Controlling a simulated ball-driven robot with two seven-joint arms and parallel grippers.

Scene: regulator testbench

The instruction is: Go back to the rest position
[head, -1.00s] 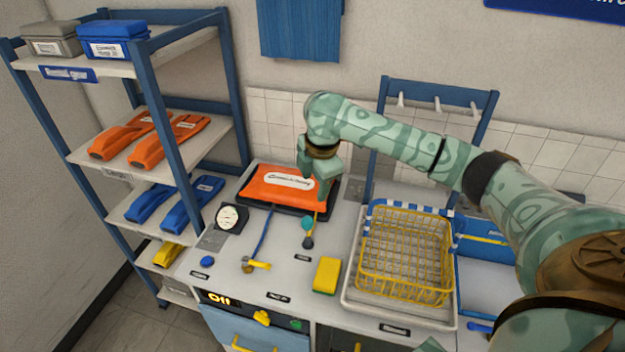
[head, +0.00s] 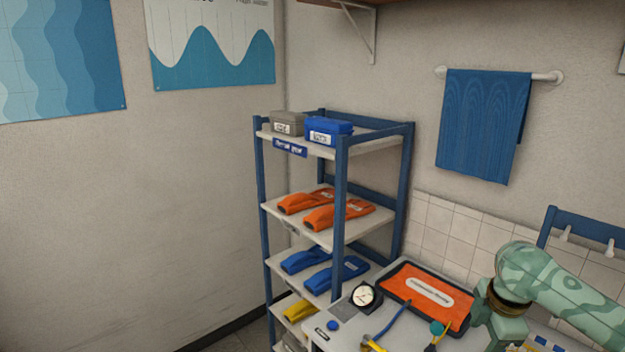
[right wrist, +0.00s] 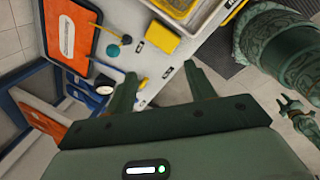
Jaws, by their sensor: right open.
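My right gripper (right wrist: 163,88) is open and empty in the right wrist view, its two fingers apart above the bench. In the head view my right arm comes in at the lower right, and its gripper (head: 488,312) is at the right edge of the orange pouch (head: 425,290) on its black tray. The fingertips are not clear there. In the right wrist view a small green gripper, seemingly my left one (right wrist: 293,108), shows at the right, low over the floor. Its jaws are too small to read.
A blue-framed shelf (head: 341,200) with boxes and orange, blue and yellow items stands left of the bench. A round gauge (head: 363,295) sits beside the pouch. The right wrist view shows a yellow sponge (right wrist: 162,46) and yellow basket (right wrist: 180,6). Floor at left is mostly hidden.

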